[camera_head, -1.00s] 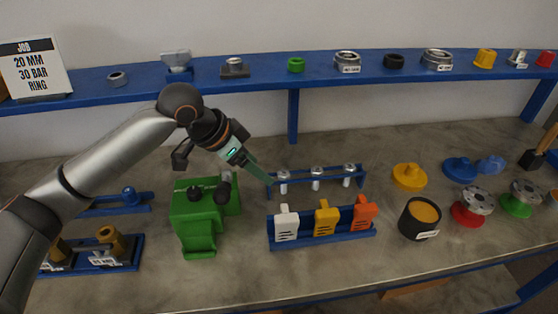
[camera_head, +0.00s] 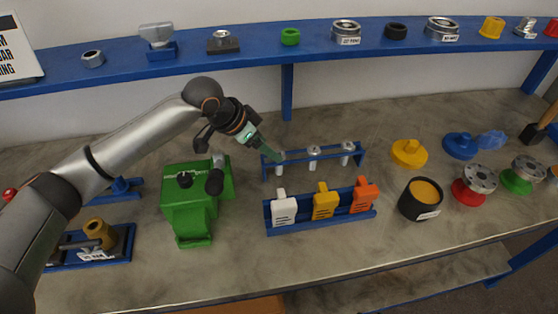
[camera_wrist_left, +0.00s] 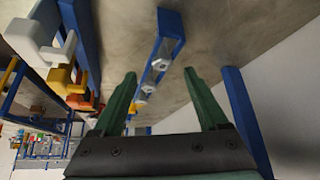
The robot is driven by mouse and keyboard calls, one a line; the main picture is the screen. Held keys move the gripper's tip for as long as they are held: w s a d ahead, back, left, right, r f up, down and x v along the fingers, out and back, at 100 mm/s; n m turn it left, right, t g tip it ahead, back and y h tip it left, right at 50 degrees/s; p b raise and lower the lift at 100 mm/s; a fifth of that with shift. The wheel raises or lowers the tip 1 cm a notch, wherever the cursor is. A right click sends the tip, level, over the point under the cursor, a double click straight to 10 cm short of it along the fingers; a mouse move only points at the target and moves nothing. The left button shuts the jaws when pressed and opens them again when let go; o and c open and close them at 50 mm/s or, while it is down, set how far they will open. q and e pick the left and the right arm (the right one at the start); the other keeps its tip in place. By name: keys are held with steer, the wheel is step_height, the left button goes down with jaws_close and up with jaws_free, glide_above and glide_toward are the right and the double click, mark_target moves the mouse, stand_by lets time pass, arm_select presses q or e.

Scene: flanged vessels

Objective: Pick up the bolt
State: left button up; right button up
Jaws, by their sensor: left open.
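Three silver-grey bolts stand in a row in a blue rack (camera_head: 330,162) on the bench: the left bolt (camera_head: 280,167), the middle bolt (camera_head: 314,158) and the right bolt (camera_head: 347,153). My left gripper (camera_head: 279,155) is open, its green fingers pointing down and right at the left bolt's head, partly covering it in the head view. In the left wrist view the open fingers (camera_wrist_left: 160,74) point toward the rack, with the nearest bolt head (camera_wrist_left: 161,65) between their tips. I cannot tell whether they touch it. My right gripper is not in view.
A blue holder with white, yellow and orange tags (camera_head: 325,203) stands in front of the rack. A green vise (camera_head: 190,207) is to the left, a black cup (camera_head: 420,199) to the right. A blue shelf (camera_head: 265,58) with rings and nuts runs behind.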

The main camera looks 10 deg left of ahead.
arm_select(q)
steer(key=x, duration=0.4)
steer(key=shift+w+f, duration=0.1)
steer(key=shift+w, duration=0.2)
jaws_close()
stand_by(0.3)
